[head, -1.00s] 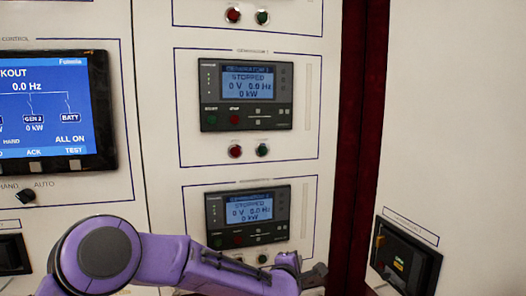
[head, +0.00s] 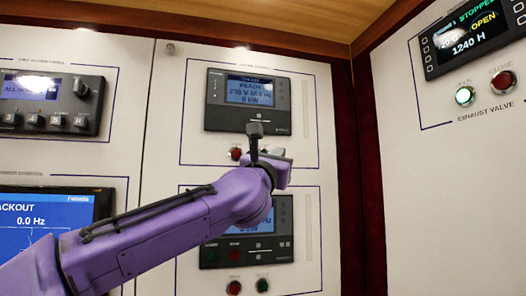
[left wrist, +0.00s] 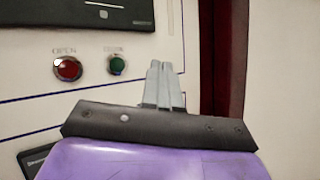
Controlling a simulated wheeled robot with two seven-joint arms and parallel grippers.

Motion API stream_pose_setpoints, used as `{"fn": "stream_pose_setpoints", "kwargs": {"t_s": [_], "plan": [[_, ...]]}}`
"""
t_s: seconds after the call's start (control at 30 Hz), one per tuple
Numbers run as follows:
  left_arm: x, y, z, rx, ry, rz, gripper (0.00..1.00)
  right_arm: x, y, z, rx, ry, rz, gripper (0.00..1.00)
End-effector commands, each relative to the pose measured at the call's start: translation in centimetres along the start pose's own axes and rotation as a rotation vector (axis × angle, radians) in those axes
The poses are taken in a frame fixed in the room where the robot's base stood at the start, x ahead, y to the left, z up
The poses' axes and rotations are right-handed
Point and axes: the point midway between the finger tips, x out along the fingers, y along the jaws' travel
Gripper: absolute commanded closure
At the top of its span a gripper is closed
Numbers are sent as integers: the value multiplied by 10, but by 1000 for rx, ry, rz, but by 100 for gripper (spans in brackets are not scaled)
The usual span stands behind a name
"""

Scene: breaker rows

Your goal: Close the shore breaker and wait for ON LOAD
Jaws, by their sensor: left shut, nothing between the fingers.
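The upper controller (head: 247,102) on the middle panel has a lit screen reading READY, about 230 V and 0 kW; its title is too small to read surely. Below it is a red button (head: 236,153); the green button beside it is hidden behind my left gripper (head: 275,154) in the head view. In the left wrist view, the red OPEN button (left wrist: 68,68) and the dark green button (left wrist: 117,65) show clearly. My left gripper's fingers (left wrist: 158,66) are together and empty, just right of the green button. Contact with the panel cannot be told. My right gripper is out of view.
A second controller (head: 247,232) with red (head: 234,287) and green (head: 262,285) buttons sits lower, partly behind my arm. A blue BLACKOUT screen (head: 45,215) and an alarm panel (head: 50,102) are left. An exhaust valve panel (head: 472,40) is on the right wall.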

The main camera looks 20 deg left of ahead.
Motion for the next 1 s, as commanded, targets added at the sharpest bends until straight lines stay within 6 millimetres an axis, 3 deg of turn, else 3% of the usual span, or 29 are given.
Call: {"fn": "stream_pose_setpoints", "kwargs": {"t_s": [0.1,0.47,1.0], "plan": [[0,9,17,-30,-20,8,100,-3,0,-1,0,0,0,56],[1,10,17,-32,-21,9,100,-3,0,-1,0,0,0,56],[50,43,-19,-30,-21,9,100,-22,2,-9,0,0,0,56]]}}
